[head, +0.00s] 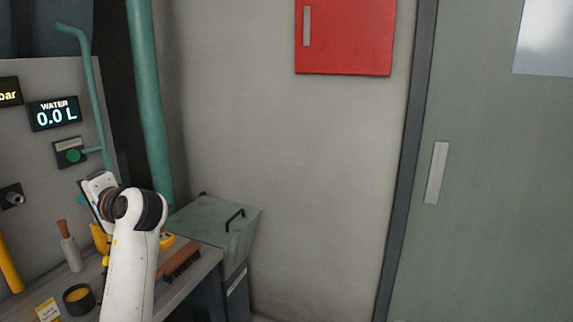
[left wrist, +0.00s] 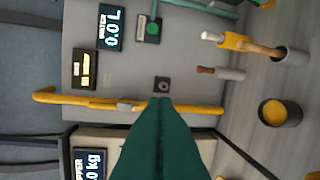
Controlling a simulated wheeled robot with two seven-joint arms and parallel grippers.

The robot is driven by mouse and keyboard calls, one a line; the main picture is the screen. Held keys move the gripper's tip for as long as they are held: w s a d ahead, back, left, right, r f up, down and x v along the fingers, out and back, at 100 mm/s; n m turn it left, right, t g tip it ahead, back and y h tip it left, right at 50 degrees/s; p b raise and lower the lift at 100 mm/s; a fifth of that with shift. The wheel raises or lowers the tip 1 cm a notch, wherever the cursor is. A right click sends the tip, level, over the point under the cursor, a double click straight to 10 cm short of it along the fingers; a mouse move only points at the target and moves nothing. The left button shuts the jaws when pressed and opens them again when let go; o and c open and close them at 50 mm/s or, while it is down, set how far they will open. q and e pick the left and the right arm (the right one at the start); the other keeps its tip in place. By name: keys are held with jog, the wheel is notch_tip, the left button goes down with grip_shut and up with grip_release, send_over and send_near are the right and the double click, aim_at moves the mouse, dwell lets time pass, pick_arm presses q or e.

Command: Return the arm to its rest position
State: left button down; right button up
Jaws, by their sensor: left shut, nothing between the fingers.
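My left arm comes up from the bottom left of the head view. It is white with a dark wrist joint and stands in front of the grey control panel (head: 25,150). The wrist hides most of the gripper there. In the left wrist view my left gripper (left wrist: 164,100) shows as dark green fingers, shut with nothing between them. The fingertips point at the panel, near a small dark round fitting (left wrist: 162,85) and overlapping a yellow bar (left wrist: 190,108) in the picture. Whether they touch is not clear. My right gripper is not in view.
The panel carries a water display (head: 54,114) reading 0.0 L and a green button (head: 73,156). A dark pot (head: 78,299) and a wooden-handled brush (head: 181,264) lie on the bench. A green pipe (head: 150,110) and a grey-green lidded box (head: 215,222) stand beyond.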

pick_arm(q)
jog(key=s+d+f+h, duration=0.3)
jog(key=s+f, duration=0.1)
jog(key=f, duration=0.6)
jog(key=s+d+f+h, duration=0.2)
jog(key=s+d+f, duration=0.15)
jog(key=f, duration=0.55)
jog(key=s+d+f+h, duration=0.25)
jog(key=s+f, duration=0.25)
jog(key=f, duration=0.5)
jog(key=s+d+f+n+g+h, duration=0.1)
jog(key=s+d+f+h, duration=0.2)
jog(key=s, duration=0.5)
jog(key=s+d+f+g+h, duration=0.2)
jog(key=s+d+f, duration=0.2)
jog(key=s, duration=0.4)
jog(key=s+d+f+n+g+h, duration=0.1)
jog(key=s+d+f+h, duration=0.2)
jog(key=s, duration=0.4)
notch_tip(320, 180, down, 26)
jog(key=s+g, duration=0.1)
jog(key=s, duration=0.1)
jog(key=s+a+f+g+y, duration=0.1)
jog(key=s+a+f, duration=0.1)
jog(key=s+f, duration=1.3)
jog(key=shift+s+a+f+g, duration=0.3)
jog(key=shift+s+f, duration=0.1)
jog(key=shift+f, duration=0.15)
